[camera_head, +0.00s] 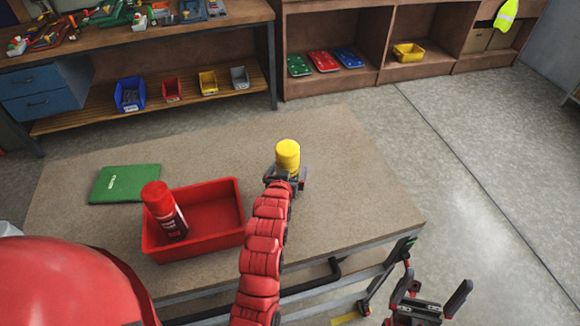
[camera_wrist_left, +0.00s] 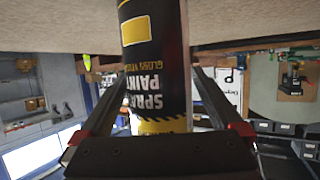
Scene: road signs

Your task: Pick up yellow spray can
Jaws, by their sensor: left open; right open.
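The yellow spray can (camera_head: 288,153) stands upright on the table (camera_head: 340,150), beyond the red tray. Its lower part is hidden by my left gripper (camera_head: 286,176) in the head view. In the left wrist view, which is upside down, the can (camera_wrist_left: 155,55) with its black "SPRAY PAINT" label lies between the two fingers. My left gripper is open around the can, with a gap visible beside it. My right gripper (camera_head: 434,284) is open and empty, off the table's right front side.
A red tray (camera_head: 215,186) holds a red spray can (camera_head: 163,209), left of my left arm. A green case (camera_head: 125,184) lies at the table's left. The table's right part is clear. Shelves with small bins (camera_head: 130,94) stand behind.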

